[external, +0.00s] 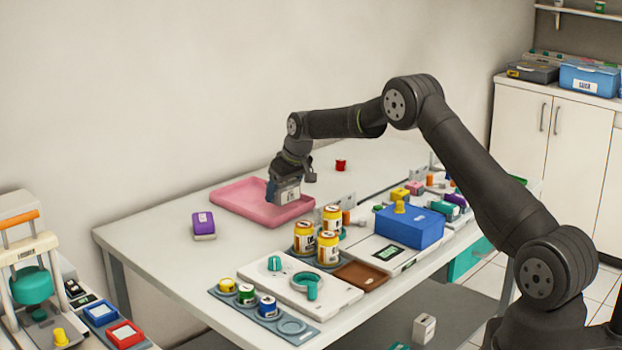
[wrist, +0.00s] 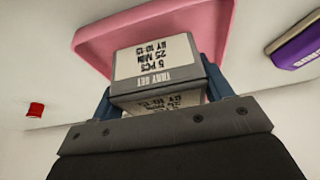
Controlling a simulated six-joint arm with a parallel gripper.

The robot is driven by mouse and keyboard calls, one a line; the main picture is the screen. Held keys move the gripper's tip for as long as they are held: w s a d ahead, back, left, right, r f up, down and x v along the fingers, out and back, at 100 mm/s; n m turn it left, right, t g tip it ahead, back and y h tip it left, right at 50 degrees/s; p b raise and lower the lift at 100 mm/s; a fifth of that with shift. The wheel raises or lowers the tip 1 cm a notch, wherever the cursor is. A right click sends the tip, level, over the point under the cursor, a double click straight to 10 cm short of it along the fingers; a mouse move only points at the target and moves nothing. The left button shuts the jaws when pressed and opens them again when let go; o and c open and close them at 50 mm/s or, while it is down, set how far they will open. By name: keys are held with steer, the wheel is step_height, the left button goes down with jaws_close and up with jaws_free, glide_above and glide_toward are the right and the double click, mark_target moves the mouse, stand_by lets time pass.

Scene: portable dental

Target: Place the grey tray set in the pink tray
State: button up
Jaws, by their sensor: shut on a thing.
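The grey tray set (wrist: 155,72) is a small box with a white label and a grey band reading "TRAY SET". My gripper (wrist: 168,102) is shut on it, with a blue finger on each side. In the external view, my gripper (external: 284,190) holds the grey tray set (external: 291,193) at the right part of the pink tray (external: 236,204). The pink tray (wrist: 100,40) shows behind the box in the wrist view. I cannot tell whether the box touches the tray floor. The visible part of the tray is empty.
A purple box (external: 204,225) stands left of the pink tray, and a red item (external: 341,165) lies behind it. Orange-and-white jars (external: 328,247) stand in front. A blue box (external: 409,227) is further right. The table's left end is clear.

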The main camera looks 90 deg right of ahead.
mark_target(284, 199)
steer(key=shift+f, duration=1.85)
steer(key=shift+f, duration=0.1)
steer(key=o, duration=1.1)
steer(key=shift+f, duration=0.1)
steer(key=shift+r, duration=0.45)
steer(key=v, duration=1.1)
steer(key=shift+s+a+r, duration=0.15)
steer(key=shift+s+r, duration=0.05)
